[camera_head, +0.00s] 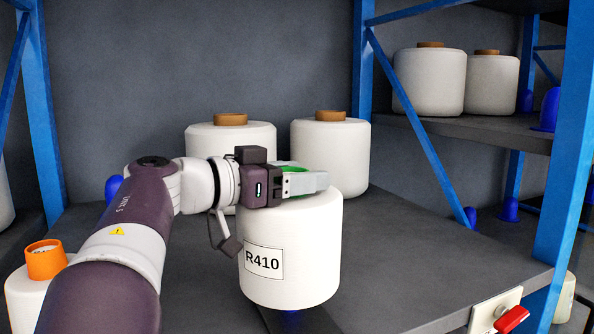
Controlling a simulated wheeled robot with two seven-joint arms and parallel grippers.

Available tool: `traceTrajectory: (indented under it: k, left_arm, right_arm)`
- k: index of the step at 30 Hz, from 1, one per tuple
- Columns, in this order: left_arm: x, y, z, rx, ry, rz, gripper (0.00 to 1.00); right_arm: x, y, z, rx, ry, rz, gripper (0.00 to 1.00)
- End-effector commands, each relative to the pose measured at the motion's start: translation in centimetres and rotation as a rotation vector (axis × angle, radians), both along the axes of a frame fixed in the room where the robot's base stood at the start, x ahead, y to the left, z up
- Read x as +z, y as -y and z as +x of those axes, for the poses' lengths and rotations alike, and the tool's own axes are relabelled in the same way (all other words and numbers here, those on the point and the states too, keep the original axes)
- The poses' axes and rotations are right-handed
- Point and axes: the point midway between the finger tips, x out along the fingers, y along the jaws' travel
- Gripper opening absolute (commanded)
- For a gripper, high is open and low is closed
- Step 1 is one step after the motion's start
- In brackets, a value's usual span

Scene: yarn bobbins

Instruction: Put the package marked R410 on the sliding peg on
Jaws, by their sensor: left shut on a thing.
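The package marked R410 (315,250) is a white yarn bobbin with its label facing me, upright in the middle of the head view. My left gripper (305,183) is at its top, shut on its green core, which shows partly between the fingers. A small piece of blue (290,316) shows just under the package, over a narrow darker strip of the shelf; it looks like the top of a peg, mostly hidden. I cannot tell how far the package is above it. My right gripper is not in view.
Two white bobbins with brown cores (345,155) stand behind the package. A bobbin with an orange core (46,260) is at lower left. Blue rack posts (567,130) flank the grey shelf (430,250). A red part (511,320) is at lower right. Bare shelf lies right of the package.

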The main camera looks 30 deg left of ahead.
Motion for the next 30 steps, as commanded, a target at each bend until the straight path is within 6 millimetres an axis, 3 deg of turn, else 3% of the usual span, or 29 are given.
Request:
traceTrajectory:
  k: [15,30]
  left_arm:
    - [-3.7,0.1,-0.1,0.000,0.004,0.000,0.00]
    - [-4.1,0.1,-0.1,0.000,0.006,0.001,0.00]
  right_arm:
    - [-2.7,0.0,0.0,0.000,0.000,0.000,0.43]
    - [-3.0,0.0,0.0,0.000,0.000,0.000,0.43]
